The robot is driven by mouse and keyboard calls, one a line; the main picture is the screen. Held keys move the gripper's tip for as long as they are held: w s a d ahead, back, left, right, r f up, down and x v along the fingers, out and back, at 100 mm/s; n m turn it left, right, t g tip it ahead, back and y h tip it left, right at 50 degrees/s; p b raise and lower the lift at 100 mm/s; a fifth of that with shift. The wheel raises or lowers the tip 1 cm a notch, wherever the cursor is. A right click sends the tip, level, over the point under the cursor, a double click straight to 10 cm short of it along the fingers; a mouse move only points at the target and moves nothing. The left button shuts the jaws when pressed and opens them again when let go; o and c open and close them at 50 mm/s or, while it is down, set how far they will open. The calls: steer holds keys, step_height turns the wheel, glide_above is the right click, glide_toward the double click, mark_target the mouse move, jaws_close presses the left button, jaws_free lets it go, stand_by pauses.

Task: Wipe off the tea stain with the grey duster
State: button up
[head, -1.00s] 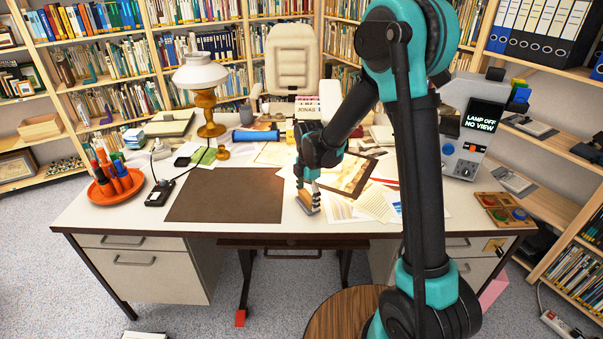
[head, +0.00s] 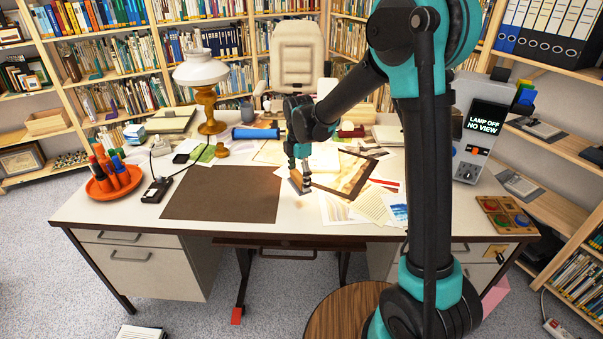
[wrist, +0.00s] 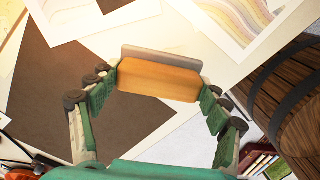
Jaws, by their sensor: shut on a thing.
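The grey duster (head: 299,183) has an orange-brown wooden block and a grey pad. In the head view it is low at the desk top, just right of the dark brown mat (head: 222,193). My gripper (head: 300,172) is above it with its fingers closed on the block. The wrist view shows the duster (wrist: 158,80) between both fingers of my gripper (wrist: 160,88), with the grey pad along its far side. I cannot tell whether the pad touches the desk. I cannot make out a distinct tea stain; the duster and gripper may hide it.
Loose prints (head: 372,207) and a brown-bordered sheet (head: 352,178) lie right of the duster. A lamp (head: 205,90) and an orange tray of pens (head: 113,182) stand left. A grey machine (head: 482,130) stands at the right. The white desk strip in front is clear.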

steer(key=shift+r, duration=1.05)
steer(key=shift+w, duration=0.1)
